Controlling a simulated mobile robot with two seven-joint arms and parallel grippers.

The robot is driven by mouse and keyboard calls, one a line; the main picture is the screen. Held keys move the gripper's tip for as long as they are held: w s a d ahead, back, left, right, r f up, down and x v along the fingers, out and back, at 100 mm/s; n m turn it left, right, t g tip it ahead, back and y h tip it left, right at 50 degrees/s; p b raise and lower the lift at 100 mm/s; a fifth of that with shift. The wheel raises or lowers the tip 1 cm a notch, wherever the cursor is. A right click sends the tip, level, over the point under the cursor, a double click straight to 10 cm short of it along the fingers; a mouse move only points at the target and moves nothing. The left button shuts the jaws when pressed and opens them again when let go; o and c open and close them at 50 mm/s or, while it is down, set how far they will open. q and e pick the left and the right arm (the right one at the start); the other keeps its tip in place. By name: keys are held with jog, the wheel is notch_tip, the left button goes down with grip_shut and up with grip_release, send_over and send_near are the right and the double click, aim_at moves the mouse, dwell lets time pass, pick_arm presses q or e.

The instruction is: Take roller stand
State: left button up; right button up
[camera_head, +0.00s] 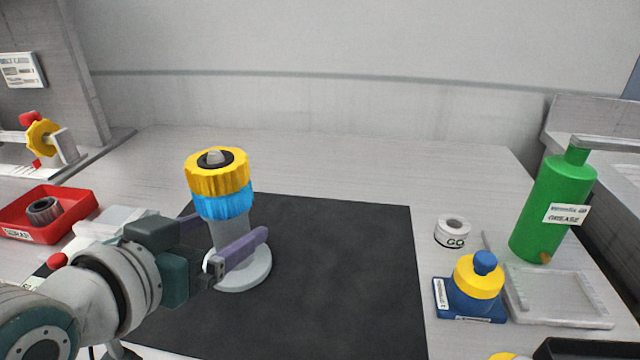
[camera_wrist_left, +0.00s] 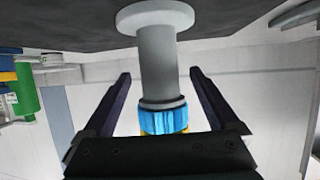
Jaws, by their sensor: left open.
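The roller stand (camera_head: 229,230) is a grey post on a round pale base, upright on the black mat (camera_head: 340,270). A blue ring and a yellow ribbed ring sit at its top, with a grey tip above. My left gripper (camera_head: 226,244) is open at the post, below the blue ring, with one purple finger in front and the other behind. In the left wrist view the stand (camera_wrist_left: 159,60) appears upside down, its post between the two open fingers (camera_wrist_left: 160,85) with gaps on both sides. My right gripper is not in view.
A red tray (camera_head: 75,208) with a dark ring lies at the left. A GO roll (camera_head: 452,232), a blue and yellow piece on a blue base (camera_head: 470,312), a green grease bottle (camera_head: 552,205) and a clear tray (camera_head: 575,318) stand at the right. The mat's right half is clear.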

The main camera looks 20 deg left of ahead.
pick_arm(q)
jog(key=shift+x, duration=1.15)
grip_shut()
jog(key=shift+r, duration=0.1)
